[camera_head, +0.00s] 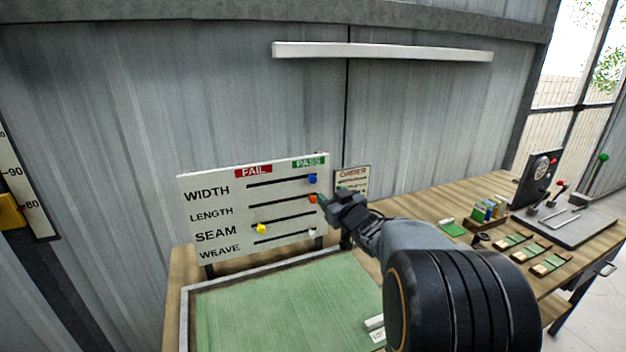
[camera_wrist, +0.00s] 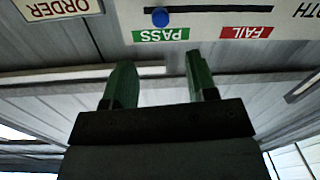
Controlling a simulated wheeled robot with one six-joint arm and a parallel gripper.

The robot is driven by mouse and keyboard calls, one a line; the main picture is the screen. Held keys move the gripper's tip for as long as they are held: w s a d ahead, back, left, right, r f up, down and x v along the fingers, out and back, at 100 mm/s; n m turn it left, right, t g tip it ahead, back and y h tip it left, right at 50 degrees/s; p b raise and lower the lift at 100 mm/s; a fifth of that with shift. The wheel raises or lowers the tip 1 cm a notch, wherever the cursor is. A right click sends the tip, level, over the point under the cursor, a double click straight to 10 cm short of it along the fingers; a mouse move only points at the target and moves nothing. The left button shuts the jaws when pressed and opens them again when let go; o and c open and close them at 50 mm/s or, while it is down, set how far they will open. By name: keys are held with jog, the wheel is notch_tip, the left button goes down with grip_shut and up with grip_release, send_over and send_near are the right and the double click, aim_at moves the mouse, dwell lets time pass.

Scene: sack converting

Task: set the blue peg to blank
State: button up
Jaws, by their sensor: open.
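The blue peg (camera_head: 312,180) sits at the right end of the WIDTH slot on the white board (camera_head: 222,222), below the green PASS label (camera_head: 308,162). The red FAIL label (camera_head: 253,171) is to the left, and the slot between is bare. In the wrist view, turned upside down, the blue peg (camera_wrist: 160,17) shows beyond my fingertips, near the PASS label (camera_wrist: 161,35). My gripper (camera_head: 333,201) is in front of the board's right edge, lower than the blue peg. Its green fingers (camera_wrist: 158,65) are apart with nothing between them.
An orange-red peg (camera_head: 312,199) is at the right of the LENGTH slot, close to my gripper. A yellow peg (camera_head: 261,228) is left on SEAM; a white peg (camera_head: 311,232) is right on WEAVE. An ORDER card (camera_head: 353,178) stands beside the board. A green-surfaced tray (camera_head: 270,300) lies below.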

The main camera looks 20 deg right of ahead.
aim_at(314, 180)
jog(key=w, duration=0.4)
jog(key=w+p, duration=0.1)
jog(key=w, duration=0.2)
jog(key=w+p, duration=0.1)
jog(key=w, duration=0.3)
jog(key=shift+w+a, duration=0.3)
jog(key=shift+w, duration=0.05)
jog(key=shift+c, duration=0.3)
grip_shut()
